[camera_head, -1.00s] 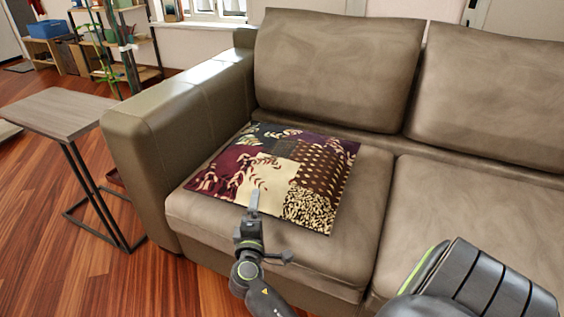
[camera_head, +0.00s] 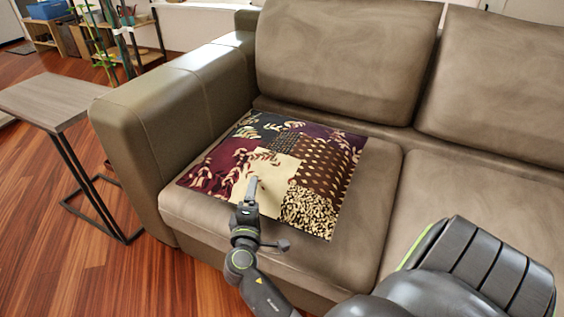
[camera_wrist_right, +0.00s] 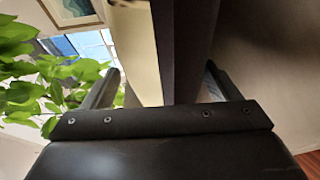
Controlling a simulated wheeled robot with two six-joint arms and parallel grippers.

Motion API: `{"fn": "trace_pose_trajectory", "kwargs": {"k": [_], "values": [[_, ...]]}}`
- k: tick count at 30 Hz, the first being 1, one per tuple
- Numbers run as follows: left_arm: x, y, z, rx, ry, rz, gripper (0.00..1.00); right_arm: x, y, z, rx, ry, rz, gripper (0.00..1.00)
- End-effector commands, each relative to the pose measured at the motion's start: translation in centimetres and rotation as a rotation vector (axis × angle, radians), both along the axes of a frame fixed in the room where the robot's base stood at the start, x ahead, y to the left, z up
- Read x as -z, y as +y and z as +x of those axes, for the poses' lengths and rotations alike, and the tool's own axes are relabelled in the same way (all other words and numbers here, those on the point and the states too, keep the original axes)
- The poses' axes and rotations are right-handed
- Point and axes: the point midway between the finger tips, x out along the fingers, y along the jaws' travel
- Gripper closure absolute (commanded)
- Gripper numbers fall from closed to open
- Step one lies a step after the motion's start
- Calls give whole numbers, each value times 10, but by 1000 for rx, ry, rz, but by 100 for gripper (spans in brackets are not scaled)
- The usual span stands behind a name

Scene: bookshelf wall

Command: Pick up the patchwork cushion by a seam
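The patchwork cushion (camera_head: 272,170), in maroon, cream, brown and dark patches, lies flat on the left seat of the brown sofa. My right gripper (camera_head: 251,188) is at its front edge, with one finger showing above the cream patch; the other is hidden in the head view. In the right wrist view, the cushion's edge (camera_wrist_right: 184,60), a cream and a dark band, stands between the two fingers of the gripper (camera_wrist_right: 160,88). The left-hand finger is clear of the cushion; the other is close to its dark side. The gripper is open. My left gripper is not in view.
The sofa armrest (camera_head: 165,105) rises left of the cushion, and back cushions (camera_head: 345,55) stand behind it. The right seat (camera_head: 470,195) is bare. A small side table (camera_head: 55,95) stands left of the sofa. Green leaves (camera_wrist_right: 35,85) show in the wrist view.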

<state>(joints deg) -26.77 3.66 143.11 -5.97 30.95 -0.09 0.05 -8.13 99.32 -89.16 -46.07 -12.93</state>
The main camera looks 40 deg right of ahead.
Motion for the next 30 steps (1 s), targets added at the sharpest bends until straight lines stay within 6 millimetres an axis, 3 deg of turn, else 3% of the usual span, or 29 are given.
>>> {"fn": "trace_pose_trajectory", "kwargs": {"k": [2,18,30], "values": [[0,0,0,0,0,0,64,0,0,0,0,0,0,28],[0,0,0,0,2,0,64,-1,0,0,0,-1,-3,99],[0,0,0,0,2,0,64,-3,0,1,-1,-3,-6,100]]}}
